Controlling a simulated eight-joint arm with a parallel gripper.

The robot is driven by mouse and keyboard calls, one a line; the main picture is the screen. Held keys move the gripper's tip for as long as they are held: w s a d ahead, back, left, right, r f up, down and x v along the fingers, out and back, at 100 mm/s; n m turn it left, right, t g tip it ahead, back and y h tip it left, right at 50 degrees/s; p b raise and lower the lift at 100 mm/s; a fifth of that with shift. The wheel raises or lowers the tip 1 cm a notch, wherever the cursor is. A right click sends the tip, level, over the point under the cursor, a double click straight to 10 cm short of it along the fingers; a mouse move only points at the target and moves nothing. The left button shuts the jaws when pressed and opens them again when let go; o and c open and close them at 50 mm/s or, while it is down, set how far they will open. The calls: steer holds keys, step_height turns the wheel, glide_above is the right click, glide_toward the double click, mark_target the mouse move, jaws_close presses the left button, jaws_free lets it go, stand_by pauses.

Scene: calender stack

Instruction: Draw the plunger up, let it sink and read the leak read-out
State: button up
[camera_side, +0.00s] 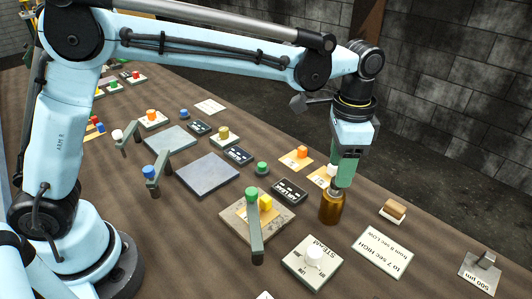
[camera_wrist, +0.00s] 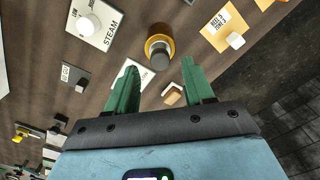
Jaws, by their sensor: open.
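An amber cylinder (camera_side: 331,208) stands upright on the table below my gripper in the side view. In the wrist view the amber cylinder (camera_wrist: 159,36) has a dark grey round top (camera_wrist: 160,60), which may be the plunger's knob. My gripper (camera_side: 342,184) points down with its green fingers at the cylinder's top. In the wrist view my gripper (camera_wrist: 159,66) is open, with the dark top lying between the fingertips in the picture. I cannot tell whether the fingers touch it. A small dark read-out (camera_side: 289,191) with pale lettering, perhaps the leak read-out, lies left of the cylinder; its text is not clearly legible.
A STEAM plate with a white knob (camera_side: 312,261) and a green-knobbed lever (camera_side: 254,225) on a board stand left of the cylinder. A white card (camera_side: 382,250), a brown-topped block (camera_side: 394,211) and a 500 µm plate (camera_side: 480,272) lie to the right. Several knobs and plates fill the table behind.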

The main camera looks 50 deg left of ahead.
mark_target(334, 197)
steer(key=shift+f, duration=1.4)
jaws_close()
